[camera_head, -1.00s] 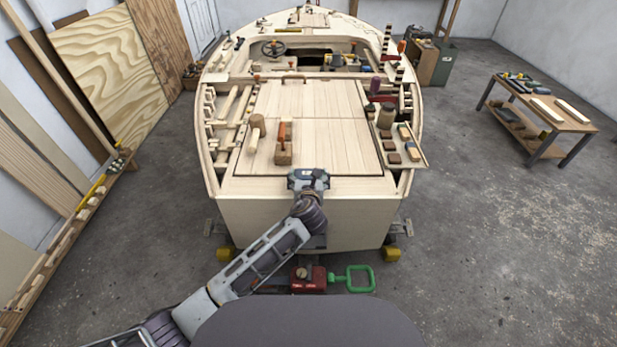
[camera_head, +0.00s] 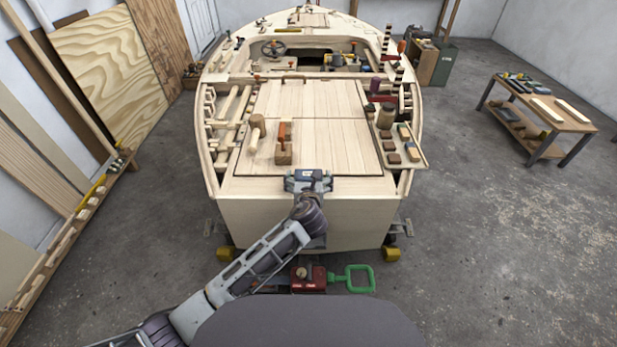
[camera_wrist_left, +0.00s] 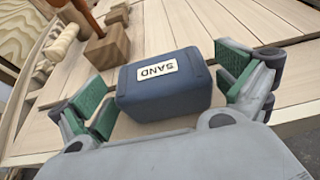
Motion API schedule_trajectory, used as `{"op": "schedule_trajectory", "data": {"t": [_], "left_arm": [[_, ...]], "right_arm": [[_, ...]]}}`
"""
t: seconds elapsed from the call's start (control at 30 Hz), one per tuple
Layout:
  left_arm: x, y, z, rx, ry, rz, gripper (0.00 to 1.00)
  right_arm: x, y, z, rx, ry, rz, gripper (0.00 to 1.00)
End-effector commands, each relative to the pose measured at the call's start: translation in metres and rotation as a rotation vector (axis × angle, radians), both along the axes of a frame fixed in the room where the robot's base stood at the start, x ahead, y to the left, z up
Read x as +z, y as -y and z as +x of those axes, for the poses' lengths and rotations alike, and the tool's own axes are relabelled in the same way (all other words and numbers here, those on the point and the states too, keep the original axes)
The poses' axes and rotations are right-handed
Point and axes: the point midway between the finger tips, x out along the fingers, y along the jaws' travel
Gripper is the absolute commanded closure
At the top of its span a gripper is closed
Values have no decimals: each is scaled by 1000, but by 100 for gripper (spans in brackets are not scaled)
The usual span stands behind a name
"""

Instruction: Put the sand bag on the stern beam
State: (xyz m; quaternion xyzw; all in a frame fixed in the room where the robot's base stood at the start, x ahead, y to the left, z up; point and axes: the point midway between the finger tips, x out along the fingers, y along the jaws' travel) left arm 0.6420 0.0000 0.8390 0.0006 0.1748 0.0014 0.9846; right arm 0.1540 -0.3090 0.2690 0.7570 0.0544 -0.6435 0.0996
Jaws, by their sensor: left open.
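The sand bag (camera_wrist_left: 165,84) is a dark blue block with a white SAND label. It sits on pale wood between the green finger pads of my left gripper (camera_wrist_left: 165,92) in the left wrist view, with gaps at both sides. In the head view the sand bag (camera_head: 308,174) shows small at the boat's near end, on the pale stern beam (camera_head: 250,187). My left gripper (camera_head: 308,181) is open around it there. The bag's underside is hidden. My right gripper is not in view.
A wooden block with an orange handle (camera_head: 283,150) and a mallet (camera_head: 256,130) lie on the deck beyond. A tray of small blocks (camera_head: 418,160) is at the right. A red tool with a green handle (camera_head: 352,279) is below the stern. The beam is clear both sides.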

Motion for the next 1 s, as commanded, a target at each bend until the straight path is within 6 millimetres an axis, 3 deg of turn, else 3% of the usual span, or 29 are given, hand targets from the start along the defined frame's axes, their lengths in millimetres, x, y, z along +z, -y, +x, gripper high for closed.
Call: {"op": "schedule_trajectory", "data": {"t": [0.5,0.8,1.0], "left_arm": [[21,1,-57,-2,-1,-1,0],[33,1,-90,-1,-1,-1,0],[37,0,-101,0,0,-1,0]], "right_arm": [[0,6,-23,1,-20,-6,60],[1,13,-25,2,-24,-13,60],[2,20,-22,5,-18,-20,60]]}}
